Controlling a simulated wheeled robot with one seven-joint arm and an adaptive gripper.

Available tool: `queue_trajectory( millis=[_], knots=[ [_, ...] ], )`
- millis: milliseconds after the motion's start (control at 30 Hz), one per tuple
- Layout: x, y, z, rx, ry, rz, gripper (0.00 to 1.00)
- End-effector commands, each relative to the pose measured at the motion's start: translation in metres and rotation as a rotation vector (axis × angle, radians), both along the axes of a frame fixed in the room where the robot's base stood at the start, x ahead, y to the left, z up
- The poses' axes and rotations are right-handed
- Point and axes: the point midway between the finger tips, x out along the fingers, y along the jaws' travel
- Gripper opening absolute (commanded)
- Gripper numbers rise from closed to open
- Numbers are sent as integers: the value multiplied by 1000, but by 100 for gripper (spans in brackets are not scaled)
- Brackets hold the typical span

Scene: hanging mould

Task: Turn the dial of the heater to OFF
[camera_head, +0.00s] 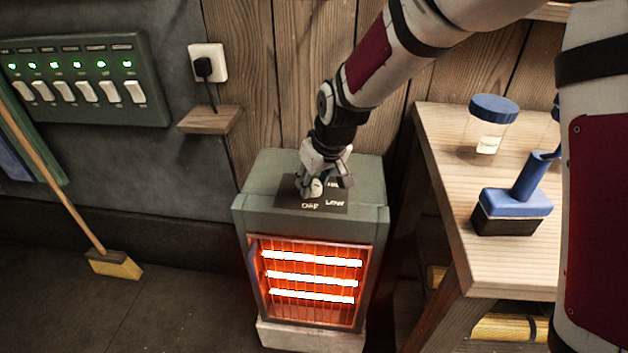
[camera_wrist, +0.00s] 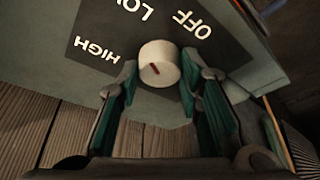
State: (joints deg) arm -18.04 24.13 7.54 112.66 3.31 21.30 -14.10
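The heater (camera_head: 255,216) is a grey-green box with three bars glowing orange behind its front grille. The mark appears to point toward the HIGH side, away from OFF. My gripper (camera_head: 323,182) is at the heater's top, pointing down. In the wrist view its two green-padded fingers (camera_wrist: 158,78) stand open on either side of the dial, close to it. Whether a finger touches the dial is unclear.
A wooden workbench (camera_head: 440,140) stands right of the heater, with a blue-lidded jar (camera_head: 490,125) and a blue-and-black object (camera_head: 512,208) on it. A switch panel (camera_head: 82,80), a plugged socket (camera_head: 207,62) and a small wooden shelf (camera_head: 210,120) are on the wall. A broom (camera_head: 113,265) leans at left.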

Motion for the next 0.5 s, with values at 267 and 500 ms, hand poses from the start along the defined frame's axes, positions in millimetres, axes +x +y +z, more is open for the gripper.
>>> queue_trajectory(
  millis=[267,500],
  knots=[
    [-1,1,0,-1,1,-12,5],
    [-2,2,1,-3,1,-107,5]
  ],
)
